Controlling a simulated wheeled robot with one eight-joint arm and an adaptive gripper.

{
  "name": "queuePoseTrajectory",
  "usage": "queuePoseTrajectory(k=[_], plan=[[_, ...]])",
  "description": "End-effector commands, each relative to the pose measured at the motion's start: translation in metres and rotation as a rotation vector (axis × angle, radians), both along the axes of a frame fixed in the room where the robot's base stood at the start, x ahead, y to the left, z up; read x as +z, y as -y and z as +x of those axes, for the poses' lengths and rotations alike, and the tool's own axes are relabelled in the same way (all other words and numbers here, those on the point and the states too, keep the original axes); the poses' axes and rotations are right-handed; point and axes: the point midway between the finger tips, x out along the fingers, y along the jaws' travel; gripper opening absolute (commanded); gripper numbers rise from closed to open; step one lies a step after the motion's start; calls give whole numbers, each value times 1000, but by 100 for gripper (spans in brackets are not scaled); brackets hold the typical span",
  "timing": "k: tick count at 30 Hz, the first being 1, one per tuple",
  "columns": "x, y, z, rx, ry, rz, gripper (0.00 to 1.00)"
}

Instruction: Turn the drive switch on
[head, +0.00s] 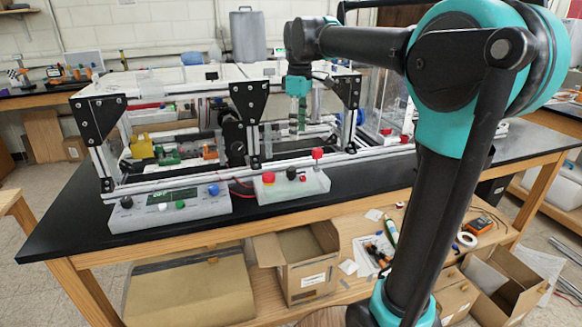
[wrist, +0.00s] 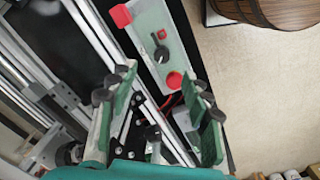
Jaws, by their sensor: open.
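A pale control box (head: 300,191) on the bench front carries a black switch knob (head: 291,173), a red button (head: 268,178) and a raised red knob (head: 317,154). I read no label naming the drive switch. In the wrist view the same box (wrist: 150,24) lies beyond my fingertips, with the black knob (wrist: 161,50) between two red controls; its lever looks tilted. My gripper (head: 300,128) hangs over the extrusion frame, behind the box. In the wrist view my gripper (wrist: 157,86) has its green-padded fingers apart, empty, not touching the knob.
A second box (head: 165,217) with a green display and several coloured buttons stands left. The extrusion frame (head: 200,177) has rails and black corner plates (head: 247,105) close around my gripper. The black bench top (head: 380,179) is clear right of the boxes. Cardboard boxes (head: 308,284) sit below.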

Motion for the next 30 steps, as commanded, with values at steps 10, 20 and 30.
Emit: queuePoseTrajectory(k=[10, 20, 30], plan=[[31, -21, 6, 152, -39, -15, 49], [-28, -21, 6, 148, -38, -14, 49], [-95, -21, 6, 147, -38, -14, 49]])
